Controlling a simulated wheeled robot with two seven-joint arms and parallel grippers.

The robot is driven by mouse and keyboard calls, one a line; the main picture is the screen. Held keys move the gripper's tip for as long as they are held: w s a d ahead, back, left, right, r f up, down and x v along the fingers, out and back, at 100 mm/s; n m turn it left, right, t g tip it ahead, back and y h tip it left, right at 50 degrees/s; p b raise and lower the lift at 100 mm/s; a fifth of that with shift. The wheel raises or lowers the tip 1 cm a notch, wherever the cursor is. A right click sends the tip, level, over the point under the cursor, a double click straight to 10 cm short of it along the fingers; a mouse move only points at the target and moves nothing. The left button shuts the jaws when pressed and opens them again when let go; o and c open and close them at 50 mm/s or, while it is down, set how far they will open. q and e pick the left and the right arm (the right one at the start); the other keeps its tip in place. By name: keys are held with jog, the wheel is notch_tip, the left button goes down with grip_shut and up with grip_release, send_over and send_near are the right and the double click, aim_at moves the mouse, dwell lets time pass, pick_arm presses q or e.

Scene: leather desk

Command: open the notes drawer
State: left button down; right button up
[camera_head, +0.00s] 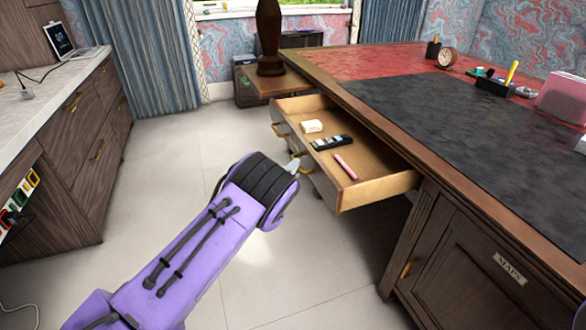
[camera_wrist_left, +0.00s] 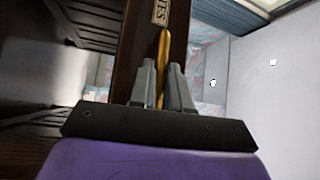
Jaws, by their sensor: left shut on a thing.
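The open desk drawer (camera_head: 385,186) is pulled out from the desk in the head view, with a white block (camera_head: 312,126), a black item (camera_head: 332,143) and a pink stick (camera_head: 346,167) inside. My left gripper (camera_head: 294,164) reaches its front from the left. In the left wrist view the fingers (camera_wrist_left: 162,85) are shut on a brass handle (camera_wrist_left: 161,60) on a dark wooden front, below a label (camera_wrist_left: 162,13) of which the letters "TES" show. My right gripper is not in view.
The desk (camera_head: 460,120) has a cabinet door labelled MAPS (camera_head: 510,268) at lower right. A counter (camera_head: 45,95) with drawers stands at the left. The pale floor (camera_head: 165,165) between them is clear apart from my arm. A small side table (camera_head: 277,80) with a dark statue stands behind.

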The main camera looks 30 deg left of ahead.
pick_arm(q)
jog(key=c, duration=1.1)
grip_release()
jog(key=shift+c, duration=0.2)
jog(key=s+f, duration=0.1)
jog(key=s, duration=0.9)
jog(key=shift+s+d+f, duration=0.2)
jog(key=shift+d+f, duration=0.05)
jog(key=shift+d, duration=0.1)
